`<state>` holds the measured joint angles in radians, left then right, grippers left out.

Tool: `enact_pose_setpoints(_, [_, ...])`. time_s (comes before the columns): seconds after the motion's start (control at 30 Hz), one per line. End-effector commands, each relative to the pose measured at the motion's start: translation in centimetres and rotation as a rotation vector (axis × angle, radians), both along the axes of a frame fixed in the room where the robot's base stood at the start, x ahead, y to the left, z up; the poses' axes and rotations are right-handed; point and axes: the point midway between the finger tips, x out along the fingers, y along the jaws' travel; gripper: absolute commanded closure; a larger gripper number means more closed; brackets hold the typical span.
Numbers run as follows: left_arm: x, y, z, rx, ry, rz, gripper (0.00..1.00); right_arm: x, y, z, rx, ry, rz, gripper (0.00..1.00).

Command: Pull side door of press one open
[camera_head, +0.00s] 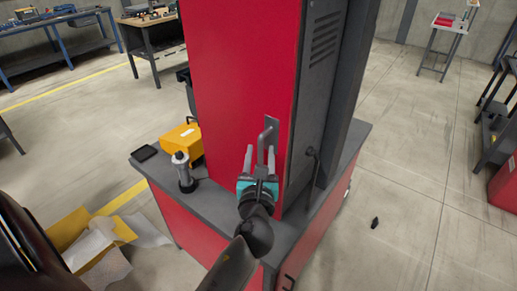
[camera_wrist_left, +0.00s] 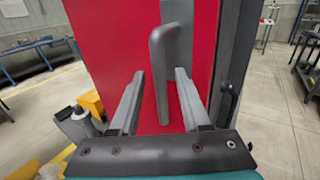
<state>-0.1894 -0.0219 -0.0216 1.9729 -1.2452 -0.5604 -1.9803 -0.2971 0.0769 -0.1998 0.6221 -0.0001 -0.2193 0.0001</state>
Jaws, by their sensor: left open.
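The side door of press one (camera_head: 238,70) is a tall red panel above a grey bench. No gap shows along its right edge. Its grey bar handle (camera_head: 267,134) stands out on a mounting plate near that edge. My left gripper (camera_head: 260,156) is open in front of the door at the handle. In the left wrist view the handle (camera_wrist_left: 159,70) stands upright between the two fingers of the left gripper (camera_wrist_left: 158,78), with space on both sides. I cannot tell how deep it lies between them. The right gripper is not in view.
On the grey bench top (camera_head: 222,200) stand a yellow box (camera_head: 184,140) and a silver-and-black cylinder (camera_head: 182,172), left of the gripper. An open carton (camera_head: 75,228) lies on the floor at left. A small dark object (camera_head: 375,222) lies on clear floor at right.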

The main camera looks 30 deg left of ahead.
Motion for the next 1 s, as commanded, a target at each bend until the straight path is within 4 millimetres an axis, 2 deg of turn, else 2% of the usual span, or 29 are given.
enact_pose_setpoints(0.23, [-0.02, -0.03, 0.00, 0.000, 0.000, 0.000, 0.53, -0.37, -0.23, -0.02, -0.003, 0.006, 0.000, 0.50])
enact_pose_setpoints(0.67, [0.01, -0.02, 0.00, -0.001, 0.000, 0.000, 1.00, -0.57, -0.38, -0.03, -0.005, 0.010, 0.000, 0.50])
enact_pose_setpoints(1.0, [0.01, 0.00, 0.02, -0.001, 0.000, 0.000, 1.00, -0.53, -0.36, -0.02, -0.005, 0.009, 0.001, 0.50])
